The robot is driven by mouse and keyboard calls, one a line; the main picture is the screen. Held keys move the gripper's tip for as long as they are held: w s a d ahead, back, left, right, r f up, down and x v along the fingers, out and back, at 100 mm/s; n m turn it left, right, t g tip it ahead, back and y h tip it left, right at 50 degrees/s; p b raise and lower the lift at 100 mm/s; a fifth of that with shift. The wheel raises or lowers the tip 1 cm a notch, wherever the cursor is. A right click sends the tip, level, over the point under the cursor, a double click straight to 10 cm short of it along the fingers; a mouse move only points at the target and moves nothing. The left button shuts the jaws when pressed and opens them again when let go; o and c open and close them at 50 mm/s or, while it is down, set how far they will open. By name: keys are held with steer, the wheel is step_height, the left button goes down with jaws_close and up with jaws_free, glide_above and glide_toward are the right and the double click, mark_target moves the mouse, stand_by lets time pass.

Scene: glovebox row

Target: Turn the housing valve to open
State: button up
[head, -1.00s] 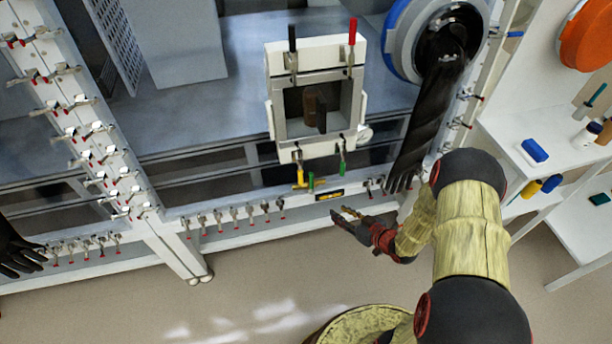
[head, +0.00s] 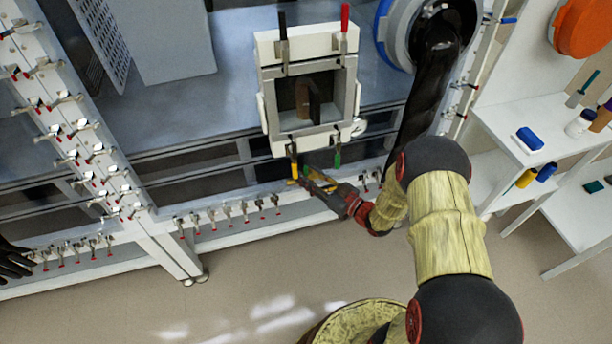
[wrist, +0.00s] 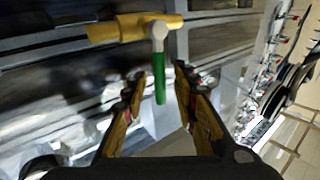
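The valve has a yellow pipe body (wrist: 120,27), a pale hub and a green lever (wrist: 159,78) in the wrist view. The lever points crosswise to the yellow pipe. In the head view the green lever (head: 306,170) shows just below the white-framed housing (head: 268,110), partly covered by my gripper (head: 314,181). In the wrist view my gripper (wrist: 158,85) is open, one finger on each side of the lever's lower part. Gaps show beside the lever, so the fingers do not appear closed on it.
A black glove (head: 430,85) hangs from the port to the right. Red-tipped clamps (head: 243,208) line the lower rail. Open floor lies in front.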

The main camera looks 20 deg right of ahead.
steer(key=shift+w+a, duration=0.2)
steer(key=shift+w, duration=0.15)
jaws_close()
stand_by(0.8)
